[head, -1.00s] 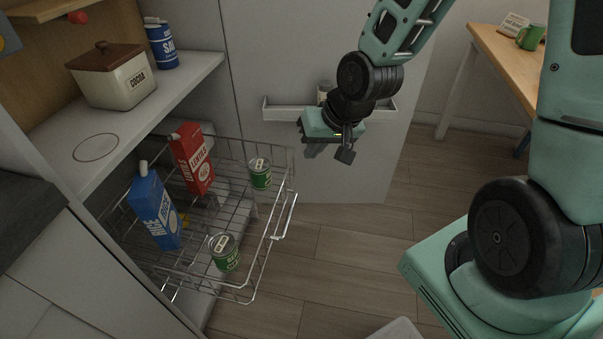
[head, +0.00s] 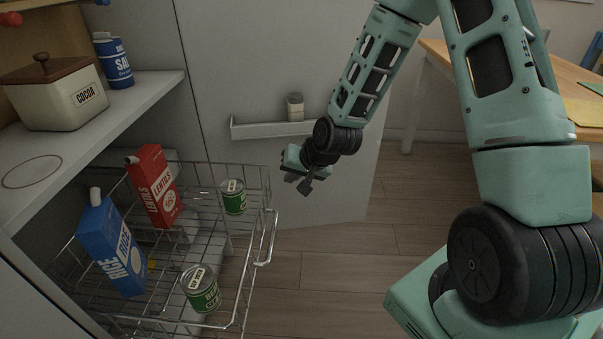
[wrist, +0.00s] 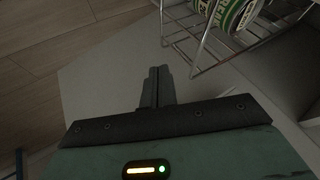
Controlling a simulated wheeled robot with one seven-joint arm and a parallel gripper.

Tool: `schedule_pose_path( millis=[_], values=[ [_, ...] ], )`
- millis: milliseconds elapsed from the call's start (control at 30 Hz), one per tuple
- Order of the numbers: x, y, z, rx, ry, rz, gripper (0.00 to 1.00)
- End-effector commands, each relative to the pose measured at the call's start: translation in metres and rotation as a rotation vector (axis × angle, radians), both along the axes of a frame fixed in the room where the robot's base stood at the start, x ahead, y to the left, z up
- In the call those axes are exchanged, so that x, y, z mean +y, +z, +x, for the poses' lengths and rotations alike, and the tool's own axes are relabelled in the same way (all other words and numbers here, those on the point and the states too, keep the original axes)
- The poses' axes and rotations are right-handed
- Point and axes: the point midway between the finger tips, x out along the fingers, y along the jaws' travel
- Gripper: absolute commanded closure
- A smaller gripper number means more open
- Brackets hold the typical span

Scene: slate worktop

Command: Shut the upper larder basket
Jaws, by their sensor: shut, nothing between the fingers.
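The upper larder basket (head: 262,190) is a wire basket pulled out of the cabinet at the lower left of the head view. It holds a blue rice carton (head: 108,245), a red lentils carton (head: 155,187) and two green cans, one at the back (head: 233,197) and one nearer (head: 200,289). Its front bar handle (head: 268,240) faces right. My gripper (head: 301,184) is shut and empty, beyond and right of the basket's far front corner, apart from it.
The open larder door (head: 240,60) stands behind my gripper, with a narrow rack (head: 265,130) holding a small jar (head: 295,106). A shelf (head: 130,100) above the basket carries a cocoa tin (head: 55,95) and a salt canister (head: 114,62). Clear wooden floor (head: 320,275) lies right of the basket.

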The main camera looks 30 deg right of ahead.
Motion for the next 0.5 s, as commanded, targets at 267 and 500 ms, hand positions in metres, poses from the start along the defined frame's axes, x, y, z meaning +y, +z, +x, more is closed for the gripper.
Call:
schedule_pose_path(
  millis=[267,500],
  values=[
    [0.028,0.002,0.019,-0.002,0.002,-0.001,1.0],
    [0.032,0.003,0.022,-0.002,0.001,0.0,1.0]
  ],
)
